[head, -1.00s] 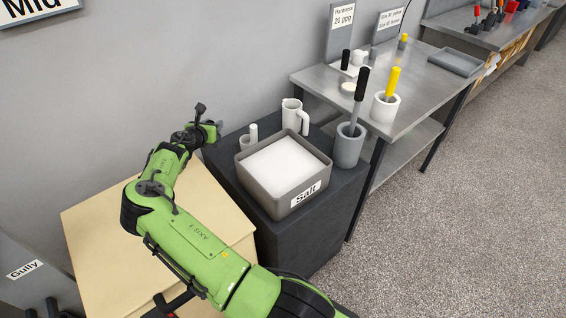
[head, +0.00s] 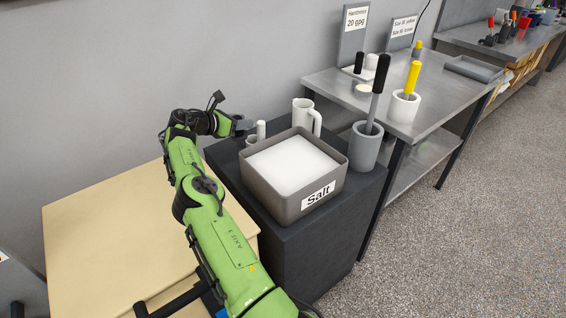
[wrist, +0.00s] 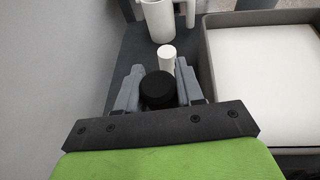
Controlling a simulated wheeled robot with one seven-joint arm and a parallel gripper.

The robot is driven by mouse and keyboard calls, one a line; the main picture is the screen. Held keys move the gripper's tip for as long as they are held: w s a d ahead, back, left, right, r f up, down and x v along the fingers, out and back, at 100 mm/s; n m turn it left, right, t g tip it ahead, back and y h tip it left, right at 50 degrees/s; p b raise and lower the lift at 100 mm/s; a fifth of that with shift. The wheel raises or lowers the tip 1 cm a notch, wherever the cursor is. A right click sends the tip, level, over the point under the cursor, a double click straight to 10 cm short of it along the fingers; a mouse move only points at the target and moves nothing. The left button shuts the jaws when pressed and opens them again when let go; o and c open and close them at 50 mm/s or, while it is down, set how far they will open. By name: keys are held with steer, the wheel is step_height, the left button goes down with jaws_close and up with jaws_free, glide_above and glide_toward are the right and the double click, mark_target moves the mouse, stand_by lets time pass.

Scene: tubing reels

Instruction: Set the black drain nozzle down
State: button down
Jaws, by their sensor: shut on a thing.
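The black drain nozzle (wrist: 157,92) shows in the wrist view as a dark round top between the two grey fingers. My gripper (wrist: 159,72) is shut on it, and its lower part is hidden. In the head view my gripper (head: 243,125) is above the back left part of the dark stand, left of the salt bin. The nozzle cannot be made out there. Whether it touches the stand cannot be told.
A small white cylinder (wrist: 166,57) stands just beyond the fingers, with a white jug (head: 305,115) behind it. The grey salt bin (head: 318,196) is close on the right. The wall is on the left. The dark stand (head: 290,245) has little free room.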

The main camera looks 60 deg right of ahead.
step_height(320, 180, down, 10)
steer(key=b, duration=0.3)
steer(key=shift+r, duration=0.25)
steer(key=c, duration=0.7)
jaws_free()
